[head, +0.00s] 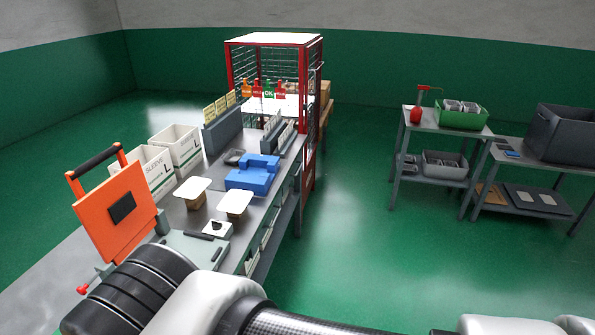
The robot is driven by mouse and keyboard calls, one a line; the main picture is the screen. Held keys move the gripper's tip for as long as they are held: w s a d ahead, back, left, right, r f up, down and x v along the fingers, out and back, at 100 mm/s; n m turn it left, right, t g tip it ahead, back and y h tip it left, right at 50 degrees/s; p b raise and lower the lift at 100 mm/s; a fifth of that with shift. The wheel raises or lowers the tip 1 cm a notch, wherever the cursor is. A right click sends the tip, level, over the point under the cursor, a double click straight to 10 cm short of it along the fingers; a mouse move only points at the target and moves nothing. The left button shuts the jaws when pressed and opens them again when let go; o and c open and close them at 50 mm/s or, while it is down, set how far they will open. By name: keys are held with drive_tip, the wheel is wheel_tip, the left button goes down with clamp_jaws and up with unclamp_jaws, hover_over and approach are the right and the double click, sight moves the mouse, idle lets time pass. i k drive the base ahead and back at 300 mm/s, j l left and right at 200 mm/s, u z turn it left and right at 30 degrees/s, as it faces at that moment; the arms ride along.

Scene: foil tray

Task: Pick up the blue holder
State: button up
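The blue holder (250,179) is a blocky, stepped blue piece. It sits on the grey workbench (213,215) in the head view, left of the picture's middle, towards the bench's right edge. It appears upright and nothing visible is holding it. Parts of my arm, white and black, fill the bottom of the picture, nearer to the camera than the holder. My gripper's fingers do not show, so I cannot tell their state or their distance from the holder.
Two cream-topped blocks (234,204) and a dark dish (234,157) are near the holder. White SLEEVE boxes (180,146) line the left side. An orange panel (117,214) stands in front. A red-framed rack (312,120) rises behind. Green floor is open right of the bench.

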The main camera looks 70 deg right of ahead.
sight(255, 174)
drive_tip(key=z, duration=1.9)
